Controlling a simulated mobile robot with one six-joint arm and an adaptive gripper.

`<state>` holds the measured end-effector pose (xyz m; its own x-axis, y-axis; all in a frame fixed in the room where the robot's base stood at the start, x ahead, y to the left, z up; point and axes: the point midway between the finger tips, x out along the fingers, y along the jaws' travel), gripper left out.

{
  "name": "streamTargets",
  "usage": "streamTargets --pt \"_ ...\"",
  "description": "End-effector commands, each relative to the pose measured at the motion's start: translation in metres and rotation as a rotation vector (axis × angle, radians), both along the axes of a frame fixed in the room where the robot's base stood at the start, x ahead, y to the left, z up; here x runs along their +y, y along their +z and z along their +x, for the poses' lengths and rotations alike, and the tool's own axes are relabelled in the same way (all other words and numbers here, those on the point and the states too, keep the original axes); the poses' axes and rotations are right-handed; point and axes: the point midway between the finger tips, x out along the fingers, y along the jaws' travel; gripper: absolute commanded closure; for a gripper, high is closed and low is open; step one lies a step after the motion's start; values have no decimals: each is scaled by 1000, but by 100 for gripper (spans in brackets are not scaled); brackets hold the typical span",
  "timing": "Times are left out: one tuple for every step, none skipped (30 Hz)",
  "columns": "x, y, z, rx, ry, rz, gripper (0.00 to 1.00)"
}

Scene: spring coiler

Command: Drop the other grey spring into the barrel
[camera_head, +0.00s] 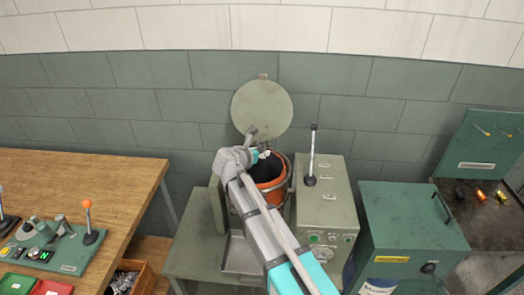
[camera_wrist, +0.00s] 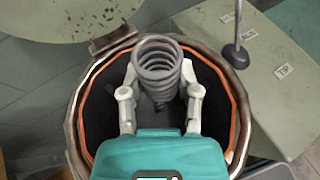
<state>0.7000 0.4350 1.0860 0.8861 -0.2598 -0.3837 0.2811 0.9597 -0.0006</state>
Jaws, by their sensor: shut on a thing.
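In the wrist view, my gripper (camera_wrist: 160,95) is shut on a grey coil spring (camera_wrist: 158,58) held between its two fingers. The spring is over the open mouth of the barrel (camera_wrist: 238,100), which has an orange rim and a dark inside. In the head view, the barrel (camera_head: 272,190) is orange with a grey metal band, and my gripper (camera_head: 262,153) is at its mouth, partly hidden by my arm. The spring is too small to make out in the head view. The barrel's floor is dark, and I cannot tell what lies in it.
The round lid (camera_head: 262,106) stands open behind the barrel. A grey control box (camera_head: 326,205) with an upright lever (camera_head: 312,150) is close on the right. A green cabinet (camera_head: 408,230) stands farther right. A wooden table (camera_head: 95,180) is at the left.

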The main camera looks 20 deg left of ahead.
Motion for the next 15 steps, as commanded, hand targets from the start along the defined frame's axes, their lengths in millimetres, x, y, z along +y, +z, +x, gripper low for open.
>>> streamTargets --pt "-2 -1 1 0 -2 0 100" --pt "-2 -1 1 0 -3 0 100" --pt "-3 -2 2 0 -4 -1 100" --pt "-3 -2 2 0 -4 0 100" --pt "-4 -3 2 0 -5 0 100" --pt "-4 -5 3 0 -6 0 100" --pt "-5 -6 3 0 -7 0 100" --pt "-5 -7 3 0 -8 0 100" --pt "-5 -10 3 0 -8 0 100" --pt "-5 -11 4 0 -9 0 100" --pt "-6 -13 4 0 -9 0 100" --pt "-6 -16 4 0 -10 0 100" --pt "-6 -18 4 0 -10 0 100" --pt "-6 -21 4 0 -10 0 100" --pt "-6 -24 4 0 -10 0 100"
